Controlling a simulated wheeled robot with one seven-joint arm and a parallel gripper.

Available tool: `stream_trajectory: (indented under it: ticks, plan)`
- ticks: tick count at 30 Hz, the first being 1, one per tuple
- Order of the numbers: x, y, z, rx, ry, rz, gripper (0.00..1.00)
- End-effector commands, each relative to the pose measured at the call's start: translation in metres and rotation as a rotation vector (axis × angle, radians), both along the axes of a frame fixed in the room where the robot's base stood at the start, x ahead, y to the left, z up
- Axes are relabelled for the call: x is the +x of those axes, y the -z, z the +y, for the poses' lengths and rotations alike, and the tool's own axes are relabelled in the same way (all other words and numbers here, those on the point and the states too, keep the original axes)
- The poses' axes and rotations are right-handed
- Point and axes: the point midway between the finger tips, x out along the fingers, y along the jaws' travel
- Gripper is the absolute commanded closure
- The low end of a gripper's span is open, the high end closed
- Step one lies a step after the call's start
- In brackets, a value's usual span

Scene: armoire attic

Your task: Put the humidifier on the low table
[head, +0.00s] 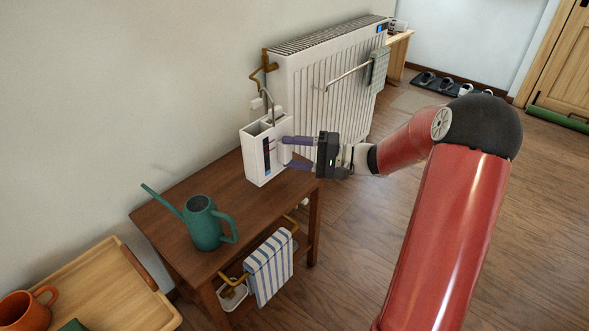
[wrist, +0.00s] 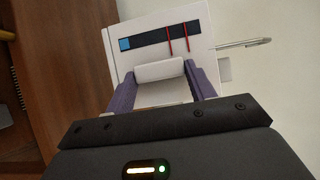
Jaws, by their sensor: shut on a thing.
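The humidifier (head: 256,160) is a white open-topped box with a dark strip, a blue square and a metal hook. In the head view it is upright over the far end of the brown low table (head: 165,215); I cannot tell whether its base touches the top. My gripper (head: 285,153) comes from the right, its purple fingers shut on the humidifier's white protruding grip. In the wrist view the humidifier (wrist: 188,38) fills the upper middle, with the grip (wrist: 160,71) between the two fingers. The fingers hide part of its front.
A teal watering can (head: 205,225) stands on the table's near part. A white radiator (head: 310,100) is close behind the humidifier. A striped towel (head: 269,268) hangs on the table's side rail. A wooden tray (head: 100,290) with an orange mug (head: 25,310) is at lower left.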

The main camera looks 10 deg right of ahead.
Motion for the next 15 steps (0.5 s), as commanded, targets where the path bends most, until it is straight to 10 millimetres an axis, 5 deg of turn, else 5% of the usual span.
stream_trajectory:
  ticks: [15]
  plan:
    - [0.000, 0.049, 0.000, 0.002, 0.000, -0.001, 0.78]
